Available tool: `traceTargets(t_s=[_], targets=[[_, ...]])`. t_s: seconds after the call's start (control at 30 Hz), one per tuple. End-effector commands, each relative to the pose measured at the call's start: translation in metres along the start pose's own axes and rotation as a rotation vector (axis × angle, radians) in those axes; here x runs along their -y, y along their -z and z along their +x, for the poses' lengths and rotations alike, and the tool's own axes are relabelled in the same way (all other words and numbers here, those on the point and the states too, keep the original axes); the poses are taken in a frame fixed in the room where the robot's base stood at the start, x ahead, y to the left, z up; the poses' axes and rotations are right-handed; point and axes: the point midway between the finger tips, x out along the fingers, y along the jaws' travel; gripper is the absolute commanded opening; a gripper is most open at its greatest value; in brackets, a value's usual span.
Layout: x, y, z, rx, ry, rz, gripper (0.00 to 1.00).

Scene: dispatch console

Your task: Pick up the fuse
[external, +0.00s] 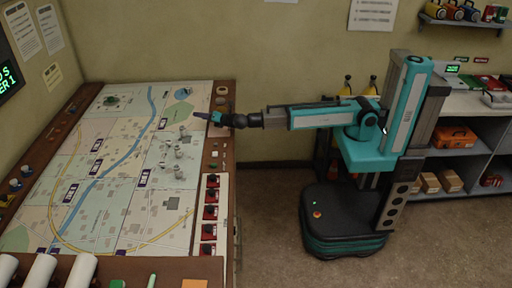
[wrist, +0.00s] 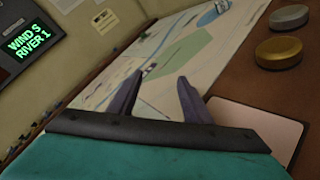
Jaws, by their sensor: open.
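My gripper (external: 203,116) reaches over the right edge of the map table (external: 130,200) in the external view, near the far right part of the map. In the wrist view my gripper (wrist: 157,80) has two dark purple fingers spread apart, with nothing between them but the map surface behind. I cannot pick out the fuse for certain in either view; it may be hidden or too small to tell.
A grey round knob (wrist: 289,17) and a gold one (wrist: 279,50) stand on the brown wooden rim in the wrist view. A row of red and black switches (external: 210,211) lines the table's right side. Several small pale models (external: 178,153) stand on the map.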

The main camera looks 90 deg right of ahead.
Motion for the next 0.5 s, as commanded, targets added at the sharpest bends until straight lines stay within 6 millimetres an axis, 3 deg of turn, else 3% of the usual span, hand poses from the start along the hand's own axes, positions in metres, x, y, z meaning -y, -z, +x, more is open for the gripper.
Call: traceTargets(t_s=[0.03,0.5], targets=[[-0.004,0.012,0.006,0.003,-0.03,-0.046,0.45],[-0.06,0.057,0.018,0.051,-0.259,-0.437,0.45]])
